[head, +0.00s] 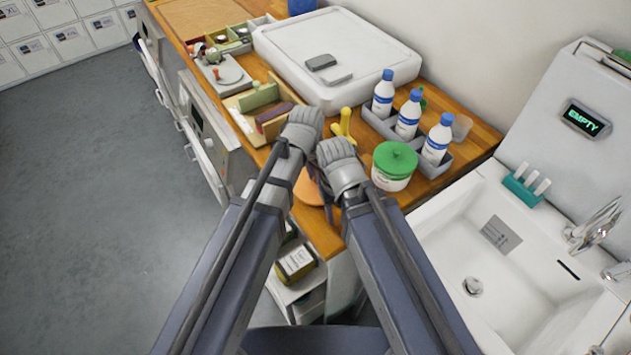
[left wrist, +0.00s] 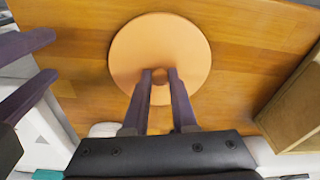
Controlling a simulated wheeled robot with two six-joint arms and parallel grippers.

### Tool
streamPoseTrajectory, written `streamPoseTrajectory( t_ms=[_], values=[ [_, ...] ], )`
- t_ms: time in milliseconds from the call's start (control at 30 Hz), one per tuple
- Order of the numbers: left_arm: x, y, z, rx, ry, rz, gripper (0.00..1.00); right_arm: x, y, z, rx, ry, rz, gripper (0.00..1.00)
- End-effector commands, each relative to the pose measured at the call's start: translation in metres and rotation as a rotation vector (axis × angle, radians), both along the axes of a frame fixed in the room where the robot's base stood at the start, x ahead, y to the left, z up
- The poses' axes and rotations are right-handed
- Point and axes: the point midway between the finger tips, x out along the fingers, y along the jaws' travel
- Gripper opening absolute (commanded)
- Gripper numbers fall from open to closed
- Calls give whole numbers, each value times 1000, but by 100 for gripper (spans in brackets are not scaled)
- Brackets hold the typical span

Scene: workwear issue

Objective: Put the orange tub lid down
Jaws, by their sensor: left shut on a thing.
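The round orange tub lid (left wrist: 178,45) lies flat, on or just over the wooden counter, with its knob between the two fingers of my left gripper (left wrist: 160,74). That gripper is shut on the knob. In the head view the lid (head: 308,188) shows only in part between my two arms, and the left fingertips are hidden behind the wrist. I cannot tell whether the lid touches the wood. My right gripper (left wrist: 53,56) shows at the left of the left wrist view, its two fingers apart with nothing between them.
A white tub with a green lid (head: 394,160) stands right of my wrists. A grey caddy (head: 433,168) holds white bottles behind it. A yellow item (head: 343,126) and a wooden divided tray (head: 243,105) are nearby. The sink (head: 530,270) is at right.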

Motion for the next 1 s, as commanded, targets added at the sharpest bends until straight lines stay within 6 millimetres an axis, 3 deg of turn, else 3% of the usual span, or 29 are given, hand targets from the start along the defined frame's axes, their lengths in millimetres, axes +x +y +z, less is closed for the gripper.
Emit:
streamPoseTrajectory(
  t_ms=[400,433,667,1000],
  values=[
    [0,0,-7,0,0,0,0,0,0,-7,0,0,0,50],
    [0,0,-6,0,0,0,28,0,0,-6,0,0,0,50],
    [0,0,-5,0,0,0,54,0,0,-5,0,0,0,50],
    [0,0,-3,0,0,0,55,0,0,-3,0,0,0,50]
  ],
)
